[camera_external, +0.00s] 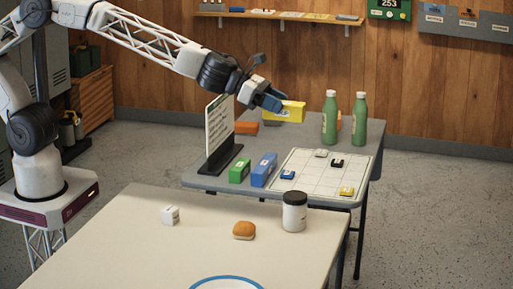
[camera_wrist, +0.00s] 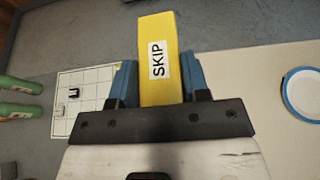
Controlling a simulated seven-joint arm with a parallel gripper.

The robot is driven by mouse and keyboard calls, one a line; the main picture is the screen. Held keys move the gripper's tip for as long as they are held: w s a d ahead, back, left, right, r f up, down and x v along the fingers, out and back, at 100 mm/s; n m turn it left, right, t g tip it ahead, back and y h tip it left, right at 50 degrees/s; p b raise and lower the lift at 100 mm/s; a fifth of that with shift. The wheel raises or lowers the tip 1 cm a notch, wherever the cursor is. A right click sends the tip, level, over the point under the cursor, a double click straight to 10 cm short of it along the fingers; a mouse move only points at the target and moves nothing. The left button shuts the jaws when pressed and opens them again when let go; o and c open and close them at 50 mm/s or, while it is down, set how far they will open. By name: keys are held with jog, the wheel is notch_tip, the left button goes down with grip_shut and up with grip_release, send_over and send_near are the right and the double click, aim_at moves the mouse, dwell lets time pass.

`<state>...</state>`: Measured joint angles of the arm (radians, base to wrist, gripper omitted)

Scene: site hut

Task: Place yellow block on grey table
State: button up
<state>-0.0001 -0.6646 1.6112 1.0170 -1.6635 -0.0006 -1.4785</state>
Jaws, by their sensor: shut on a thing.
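In the external view the block appears over the back part of the grey table (camera_external: 300,138). The gap between the block and the tabletop is hard to judge.
Two green bottles (camera_external: 330,120) stand right of the block. A white board (camera_external: 219,125) stands to the left. Green (camera_external: 239,172) and blue (camera_external: 264,171) blocks and a grid sheet (camera_external: 318,172) occupy the front. A cream table (camera_external: 130,235) stands nearer.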

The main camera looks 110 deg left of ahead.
dwell(0.4)
jog(key=s+d+f+m+g+h, duration=0.1)
jog(key=s+d+f+m+h, duration=0.45)
jog(key=s+d+f, duration=0.45)
jog(key=s+d+f+m+g+h, duration=0.2)
jog(key=s+d+f, duration=0.2)
jog(key=s, duration=0.5)
jog(key=s+d+f+m+g+h, duration=0.2)
jog(key=s+d+f+m+g, duration=0.1)
jog(key=s, duration=0.6)
jog(key=s+d+f+m+g+h, duration=0.2)
jog(key=s+d+f+m+h, duration=0.1)
jog(key=s+f, duration=0.4)
jog(key=shift+s+d+f+g, duration=0.15)
jog(key=shift+s+d+f, duration=0.05)
jog(key=shift+s+d, duration=0.3)
jog(key=shift+s+d+f+g, duration=0.15)
jog(key=shift+s+d, duration=0.25)
jog(key=shift+s, duration=0.05)
jog(key=w+d, duration=0.2)
jog(key=w, duration=0.3)
jog(key=w+d+f, duration=0.1)
jog(key=w+d, duration=0.1)
jog(key=w, duration=0.3)
jog(key=w+d, duration=0.2)
jog(key=w, duration=0.2)
jog(key=shift+w+d+f, duration=0.15)
jog(key=shift+w+f, duration=0.1)
jog(key=shift+w, duration=0.15)
